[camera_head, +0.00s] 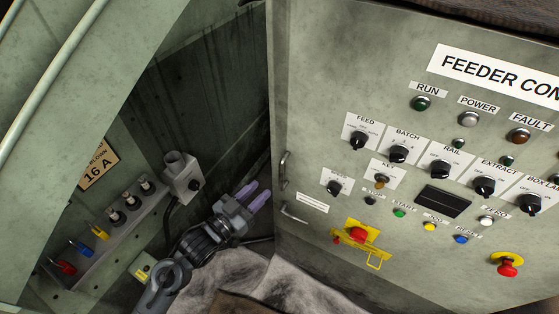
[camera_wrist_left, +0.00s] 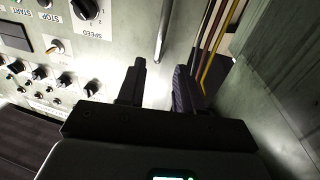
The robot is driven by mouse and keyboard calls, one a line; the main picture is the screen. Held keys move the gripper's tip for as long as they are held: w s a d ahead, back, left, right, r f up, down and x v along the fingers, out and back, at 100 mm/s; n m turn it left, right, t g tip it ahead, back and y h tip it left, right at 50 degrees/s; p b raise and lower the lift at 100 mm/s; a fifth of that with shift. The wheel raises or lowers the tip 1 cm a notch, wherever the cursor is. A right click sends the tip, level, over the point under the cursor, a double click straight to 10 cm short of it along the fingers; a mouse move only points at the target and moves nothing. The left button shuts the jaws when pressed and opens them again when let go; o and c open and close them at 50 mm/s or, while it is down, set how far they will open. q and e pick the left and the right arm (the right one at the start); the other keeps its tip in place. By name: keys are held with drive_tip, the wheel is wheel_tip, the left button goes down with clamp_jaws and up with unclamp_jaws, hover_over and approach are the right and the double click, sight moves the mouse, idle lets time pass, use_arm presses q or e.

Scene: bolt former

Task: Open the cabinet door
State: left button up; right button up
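The grey-green cabinet front (camera_head: 330,100), with a label reading "FEEDER CON…", fills the right of the head view. A slim metal handle (camera_head: 286,168) is at its left edge, with a small bent metal piece (camera_head: 293,213) below. My left gripper (camera_head: 258,197) is left of this edge, apart from the handle, with its fingers pointing up and right. Its fingers are spread and nothing is between them. In the left wrist view the gripper (camera_wrist_left: 159,68) faces a metal bar (camera_wrist_left: 163,32), which lies beyond the fingertips. My right gripper is not in view.
A grey socket box (camera_head: 182,178) and a ledge with coloured plugs (camera_head: 100,232) are on the left wall. Knobs, buttons and a yellow bracket with a red button (camera_head: 358,235) stick out of the panel. Coloured cables (camera_wrist_left: 215,45) show beyond the panel edge.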

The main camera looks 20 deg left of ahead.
use_arm(q)
drive_tip(key=shift+b+x, duration=1.15)
drive_tip(key=shift+x, duration=4.05)
clamp_jaws()
